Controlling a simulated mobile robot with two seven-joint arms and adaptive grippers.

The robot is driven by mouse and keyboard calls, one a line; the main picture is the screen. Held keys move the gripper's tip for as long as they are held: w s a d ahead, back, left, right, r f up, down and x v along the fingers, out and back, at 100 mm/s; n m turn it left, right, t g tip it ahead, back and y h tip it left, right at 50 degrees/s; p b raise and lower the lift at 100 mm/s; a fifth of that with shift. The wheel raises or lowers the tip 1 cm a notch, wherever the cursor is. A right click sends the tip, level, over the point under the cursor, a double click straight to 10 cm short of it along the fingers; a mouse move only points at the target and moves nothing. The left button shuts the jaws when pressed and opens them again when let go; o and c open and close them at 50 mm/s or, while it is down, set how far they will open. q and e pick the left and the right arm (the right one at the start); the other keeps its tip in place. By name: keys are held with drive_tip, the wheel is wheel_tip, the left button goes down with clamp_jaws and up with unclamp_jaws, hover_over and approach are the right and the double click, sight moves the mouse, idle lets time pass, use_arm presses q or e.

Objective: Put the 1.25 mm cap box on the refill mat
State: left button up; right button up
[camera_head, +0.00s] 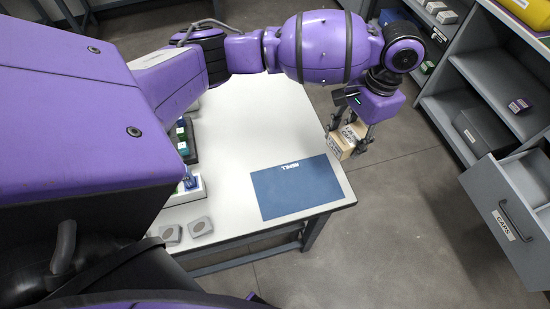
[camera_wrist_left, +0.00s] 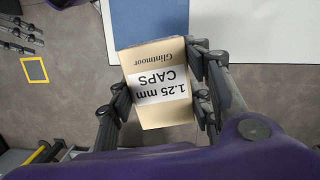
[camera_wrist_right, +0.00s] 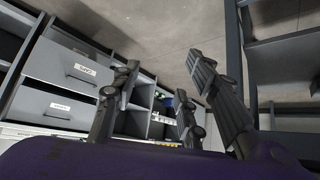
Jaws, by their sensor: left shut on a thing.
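The 1.25 mm cap box (camera_wrist_left: 160,85) is a tan carton with a white label reading "1.25 mm CAPS". My left gripper (camera_head: 350,135) is shut on it, one finger on each side, as the left wrist view shows. In the head view the box (camera_head: 342,146) hangs over the floor just beyond the table's right edge. The refill mat (camera_head: 298,188) is a blue sheet on the near right corner of the white table, with nothing on it. The mat also shows at the top of the left wrist view (camera_wrist_left: 150,18). My right gripper (camera_wrist_right: 158,95) is open and empty in the right wrist view.
The white table (camera_head: 258,118) holds small coloured items in a rack (camera_head: 186,140) on its left and two grey pieces (camera_head: 200,227) at its front. A grey cabinet stands at the right, with a drawer marked CAPS (camera_head: 503,225) pulled out. Floor lies between.

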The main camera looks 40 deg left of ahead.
use_arm(q)
drive_tip(key=w+d+r+m+b, duration=0.1)
drive_tip(key=w+d+r+m, duration=0.15)
drive_tip(key=w, duration=0.25)
drive_tip(key=shift+n+y, duration=0.25)
drive_tip(key=shift+y, duration=0.05)
drive_tip(key=s+a+f, duration=0.1)
drive_tip(key=s, duration=0.1)
drive_tip(key=s+a+p, duration=0.1)
drive_tip(key=s, duration=0.2)
drive_tip(key=s+a+f, duration=0.1)
drive_tip(key=s, duration=0.1)
drive_tip(key=shift+s+a+f, duration=0.1)
drive_tip(key=shift+s+f, duration=0.25)
hover_over(315, 180)
drive_tip(key=w, duration=0.1)
drive_tip(key=f, duration=0.5)
drive_tip(key=shift+w+d, duration=0.15)
drive_tip(key=shift+d, duration=0.25)
drive_tip(key=shift+s+a+f, duration=0.15)
drive_tip(key=shift+s+f, duration=0.15)
drive_tip(key=shift+f, duration=0.1)
drive_tip(key=f, duration=0.3)
drive_tip(key=shift+s+f, duration=0.2)
use_arm(e)
drive_tip(key=shift+w+d, duration=0.25)
